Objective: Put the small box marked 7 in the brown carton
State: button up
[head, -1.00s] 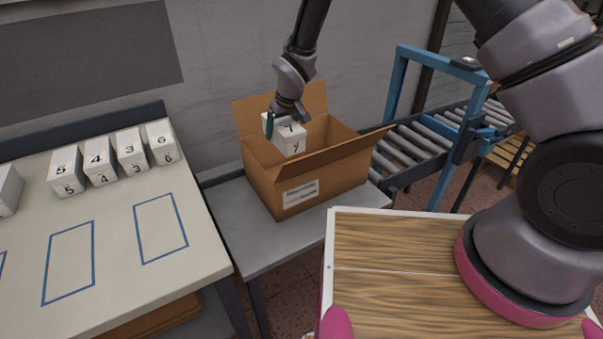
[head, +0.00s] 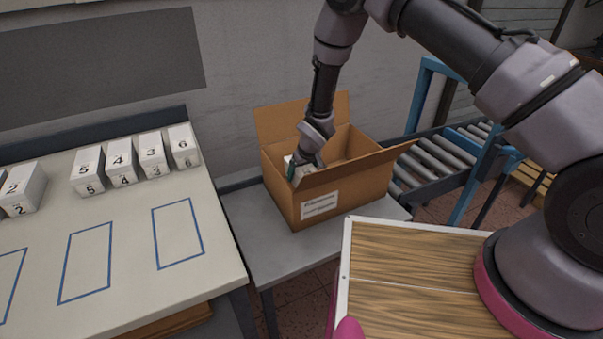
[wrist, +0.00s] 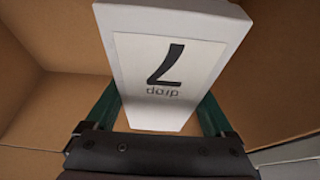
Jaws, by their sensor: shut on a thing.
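The small white box marked 7 (wrist: 165,75) fills the middle of the wrist view, its label upside down there. My gripper (wrist: 160,115) is shut on it, with a green finger on each side. In the head view, my gripper (head: 304,170) reaches down inside the open brown carton (head: 343,186). Only a bit of the white box (head: 289,163) shows there; the carton's front wall and my gripper hide the rest. Cardboard walls surround the box in the wrist view. I cannot tell whether it touches the carton's floor.
The carton stands on a grey side table (head: 262,229) with its flaps spread. Several white numbered boxes (head: 120,160) stand on the cream table (head: 130,212) at left, behind blue outlined rectangles. A roller conveyor (head: 430,160) with a blue frame is at right.

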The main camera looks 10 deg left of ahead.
jog(key=shift+f, duration=0.25)
jog(key=shift+f, duration=0.35)
jog(key=o, duration=1.4)
jog(key=shift+o, duration=0.2)
jog(key=shift+r, duration=0.25)
jog(key=v, duration=1.2)
jog(key=shift+r, duration=0.35)
